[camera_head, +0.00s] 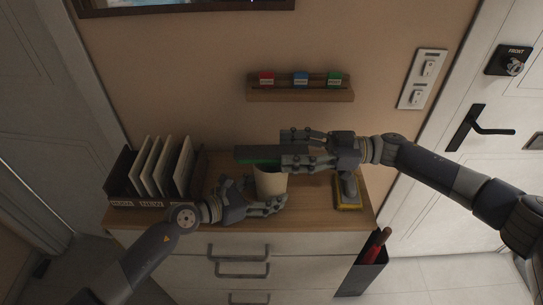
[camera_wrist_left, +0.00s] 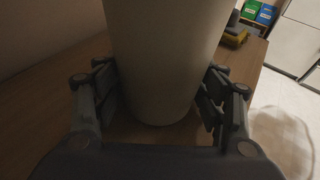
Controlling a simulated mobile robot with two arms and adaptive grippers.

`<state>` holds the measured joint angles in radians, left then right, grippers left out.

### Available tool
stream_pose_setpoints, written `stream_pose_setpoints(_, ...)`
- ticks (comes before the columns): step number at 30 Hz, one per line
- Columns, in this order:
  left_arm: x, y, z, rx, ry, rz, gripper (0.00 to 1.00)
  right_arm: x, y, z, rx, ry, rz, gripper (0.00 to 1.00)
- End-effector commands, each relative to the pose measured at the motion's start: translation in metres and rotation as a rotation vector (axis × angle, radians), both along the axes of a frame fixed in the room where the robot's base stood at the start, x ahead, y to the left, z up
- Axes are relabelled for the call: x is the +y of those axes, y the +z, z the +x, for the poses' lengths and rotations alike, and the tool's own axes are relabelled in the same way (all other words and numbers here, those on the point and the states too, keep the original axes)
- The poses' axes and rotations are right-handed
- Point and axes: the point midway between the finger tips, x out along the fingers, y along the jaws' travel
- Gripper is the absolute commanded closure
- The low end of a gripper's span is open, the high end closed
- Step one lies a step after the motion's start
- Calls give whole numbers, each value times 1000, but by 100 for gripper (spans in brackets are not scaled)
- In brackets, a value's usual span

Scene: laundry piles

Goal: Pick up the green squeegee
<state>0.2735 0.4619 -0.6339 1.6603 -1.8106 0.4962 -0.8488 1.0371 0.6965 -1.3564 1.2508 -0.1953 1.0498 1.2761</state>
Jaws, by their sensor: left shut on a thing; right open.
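The green squeegee (camera_head: 258,154) shows in the head view as a dark bar with a green edge above a cream cup (camera_head: 270,181). Its lower part is hidden, so I cannot tell if it stands in the cup. My right gripper (camera_head: 284,148) is open, with its fingers around the right part of the bar. I cannot tell if they touch it. My left gripper (camera_head: 266,194) is shut on the cup. The left wrist view shows the pale cup (camera_wrist_left: 165,60) upright between the fingers, but not its top.
A wooden-topped cabinet (camera_head: 312,214) bears a rack of upright folders (camera_head: 155,165) at left and a yellow-based tool (camera_head: 347,205) at right. A wall shelf (camera_head: 300,95) holds red, blue and green blocks. A dark holder (camera_head: 360,275) with a red item hangs at the cabinet's right side.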

Motion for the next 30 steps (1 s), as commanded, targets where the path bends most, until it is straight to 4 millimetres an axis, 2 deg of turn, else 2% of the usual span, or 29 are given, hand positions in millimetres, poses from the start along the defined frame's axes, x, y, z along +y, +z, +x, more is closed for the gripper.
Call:
stream_pose_setpoints(1,0,-2,-1,3,-2,2,48,8,0,0,-1,2,1,43)
stream_pose_setpoints(5,0,-2,-1,3,-2,2,48,21,0,0,0,0,0,43)
stream_pose_setpoints(13,0,-2,-1,2,-1,2,48,23,0,0,0,-1,-1,43)
stream_pose_setpoints(20,0,-2,-1,2,-1,2,48,23,0,0,0,-1,-1,95)
stream_pose_setpoints(30,0,-1,-1,2,-1,2,48,23,4,0,-2,-1,1,95)
